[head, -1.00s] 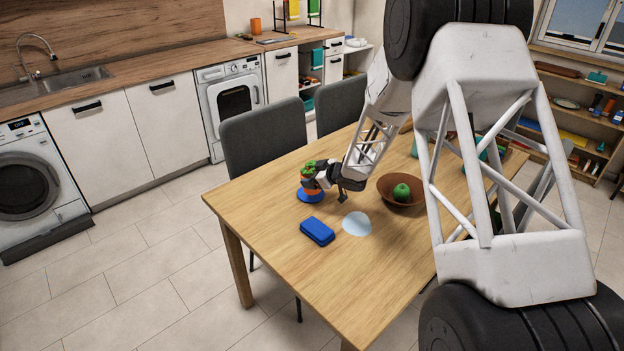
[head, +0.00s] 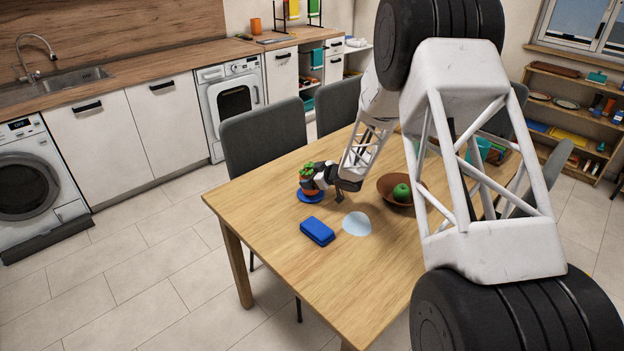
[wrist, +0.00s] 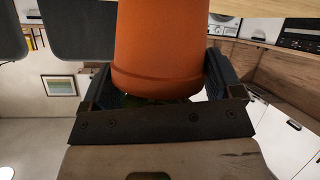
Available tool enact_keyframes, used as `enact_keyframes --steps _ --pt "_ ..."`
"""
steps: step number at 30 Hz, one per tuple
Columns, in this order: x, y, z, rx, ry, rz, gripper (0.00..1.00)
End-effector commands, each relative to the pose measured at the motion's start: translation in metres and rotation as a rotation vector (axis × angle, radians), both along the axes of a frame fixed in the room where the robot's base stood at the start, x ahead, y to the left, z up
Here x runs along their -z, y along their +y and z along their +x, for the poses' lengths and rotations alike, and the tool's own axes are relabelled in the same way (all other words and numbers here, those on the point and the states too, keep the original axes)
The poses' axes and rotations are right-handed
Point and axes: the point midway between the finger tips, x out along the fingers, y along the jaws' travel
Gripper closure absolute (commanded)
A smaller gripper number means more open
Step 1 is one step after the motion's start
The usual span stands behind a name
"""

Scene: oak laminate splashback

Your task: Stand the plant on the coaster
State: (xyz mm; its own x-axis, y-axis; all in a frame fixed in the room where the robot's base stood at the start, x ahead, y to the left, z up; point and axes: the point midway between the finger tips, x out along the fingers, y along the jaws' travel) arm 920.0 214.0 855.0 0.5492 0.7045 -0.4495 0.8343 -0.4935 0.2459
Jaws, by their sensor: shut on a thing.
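The plant (head: 307,182), green leaves in an orange pot, is upright at the table's far left, over a round blue disc (head: 311,196). Whether its base touches the disc is hard to tell. A pale blue round disc (head: 357,223) lies bare on the table to the right and nearer. Which disc is the coaster I cannot tell. My gripper (head: 318,178) reaches the pot from the right and is shut on it. In the wrist view, the orange pot (wrist: 158,50) sits between the fingers; its leaves are mostly hidden.
A brown bowl (head: 385,186) with a green apple (head: 401,192) stands to the right, close to my arm. Grey chairs (head: 262,137) line the far edge. The table's (head: 320,270) near left part is clear.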

Motion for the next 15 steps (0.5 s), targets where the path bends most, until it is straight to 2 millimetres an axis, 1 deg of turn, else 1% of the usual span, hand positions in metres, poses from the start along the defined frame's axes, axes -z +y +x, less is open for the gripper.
enact_keyframes --steps 1,4,15 --pt "0.0046 0.0001 0.0003 0.0 0.0 0.0 0.48" --pt "0.0094 0.0001 0.0004 -0.001 -0.001 0.0 0.48" --pt "0.0114 0.0001 0.0003 -0.001 -0.001 0.0 0.48"
